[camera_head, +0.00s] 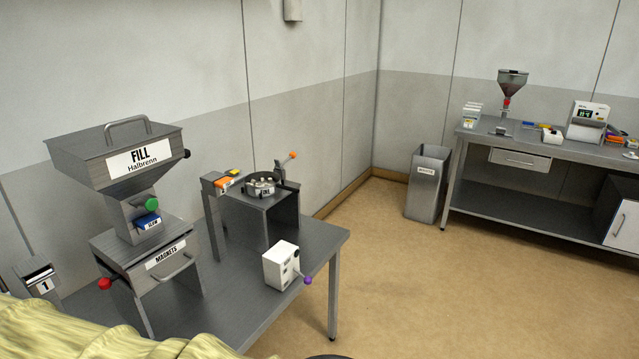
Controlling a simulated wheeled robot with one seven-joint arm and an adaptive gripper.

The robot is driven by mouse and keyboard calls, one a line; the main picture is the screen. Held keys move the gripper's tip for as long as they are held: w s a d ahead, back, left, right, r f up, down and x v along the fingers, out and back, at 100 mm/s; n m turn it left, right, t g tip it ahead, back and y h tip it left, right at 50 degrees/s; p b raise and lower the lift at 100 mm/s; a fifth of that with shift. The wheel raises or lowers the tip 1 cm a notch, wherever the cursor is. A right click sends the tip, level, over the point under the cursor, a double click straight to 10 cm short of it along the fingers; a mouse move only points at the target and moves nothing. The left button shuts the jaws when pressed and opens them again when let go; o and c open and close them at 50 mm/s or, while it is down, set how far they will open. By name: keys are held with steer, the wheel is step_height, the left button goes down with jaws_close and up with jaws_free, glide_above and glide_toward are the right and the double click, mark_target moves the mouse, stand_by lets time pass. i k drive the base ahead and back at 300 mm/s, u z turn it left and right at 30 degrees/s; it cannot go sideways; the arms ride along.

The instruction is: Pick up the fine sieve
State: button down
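A round metal piece (262,184) sits on top of a grey metal stand (283,222) on the near steel table. It has a small label on its front, which I cannot read surely, and light knobs or lumps on top. It may be the fine sieve, but it is too small to be certain. A lever with an orange knob (292,155) rises behind it to the right. My gripper is not in view.
Yellow fabric (95,335) covers the lower left. Open floor (440,290) separates it from a bin (427,185) and a far bench (560,150).

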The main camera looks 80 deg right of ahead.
mark_target(268, 182)
steer(key=z, duration=1)
steer(key=k, duration=0.15)
steer(key=z, duration=1.15)
steer(key=i, duration=1)
steer(key=u, duration=0.3)
